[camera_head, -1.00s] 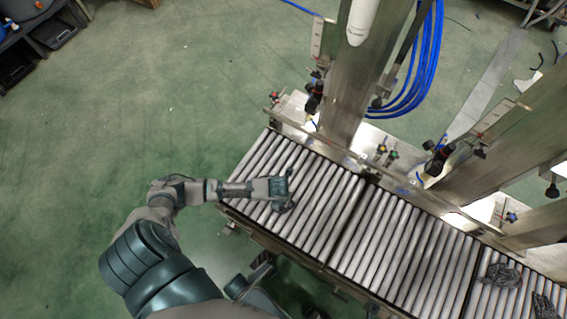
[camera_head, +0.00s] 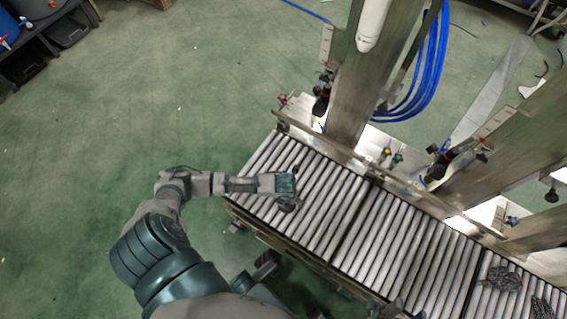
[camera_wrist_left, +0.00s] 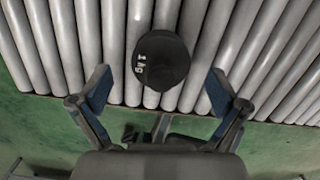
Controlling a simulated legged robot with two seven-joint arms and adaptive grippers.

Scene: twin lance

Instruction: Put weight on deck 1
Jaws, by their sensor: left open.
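A dark round weight (camera_wrist_left: 162,62) marked "1 kg" rests on the grey rollers in the left wrist view. My left gripper (camera_wrist_left: 158,92) has its two blue-padded fingers wide apart, one on each side of the weight and clear of it. In the head view the left gripper (camera_head: 286,186) is over the left end of the roller conveyor (camera_head: 338,215), with the weight (camera_head: 289,204) partly hidden at it. I cannot tell which part is deck 1. Small dark parts at the bottom edge may belong to my right gripper (camera_head: 386,309); its jaws cannot be made out.
Metal posts (camera_head: 372,85) with valves and blue hoses (camera_head: 428,75) stand along the conveyor's far side. Dark chain-like bundles (camera_head: 503,279) lie on the rollers at the right. The rollers between them and the left gripper are clear. Open green floor lies at left.

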